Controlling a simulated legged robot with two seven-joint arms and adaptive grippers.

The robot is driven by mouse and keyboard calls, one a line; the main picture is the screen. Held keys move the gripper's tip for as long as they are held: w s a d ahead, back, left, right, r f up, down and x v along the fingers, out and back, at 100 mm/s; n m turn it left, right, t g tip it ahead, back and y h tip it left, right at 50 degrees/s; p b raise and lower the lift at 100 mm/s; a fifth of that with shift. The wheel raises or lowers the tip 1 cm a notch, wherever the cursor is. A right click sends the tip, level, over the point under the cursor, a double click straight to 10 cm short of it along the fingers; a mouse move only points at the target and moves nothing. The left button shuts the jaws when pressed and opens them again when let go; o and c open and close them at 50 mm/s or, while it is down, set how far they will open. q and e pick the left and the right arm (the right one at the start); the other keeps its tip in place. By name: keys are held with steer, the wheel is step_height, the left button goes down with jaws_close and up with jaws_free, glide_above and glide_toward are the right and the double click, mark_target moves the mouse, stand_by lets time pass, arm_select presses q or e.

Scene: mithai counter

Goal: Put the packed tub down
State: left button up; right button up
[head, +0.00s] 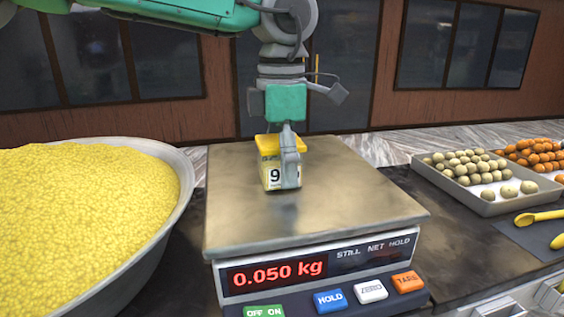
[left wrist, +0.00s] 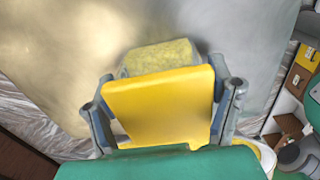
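The packed tub (head: 270,173) is small, with a yellow lid and a label showing a 9. It is upright over the middle of the steel scale plate (head: 350,207); I cannot tell if its base touches the plate. My left gripper (head: 289,170) comes down from above, with one finger across the tub's right part. In the left wrist view, the fingers of my left gripper (left wrist: 163,105) are on both sides of the yellow lid (left wrist: 160,108), closed on the tub. My right gripper is not in view.
The scale display (head: 277,273) reads 0.050 kg. A wide metal bowl (head: 178,160) of yellow grains stands close on the left. The plate around the tub is clear.

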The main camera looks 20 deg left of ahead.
arm_select(q)
steer(key=shift+a, duration=0.1)
step_height(320, 180, up, 12)
stand_by(0.6)
stand_by(0.4)
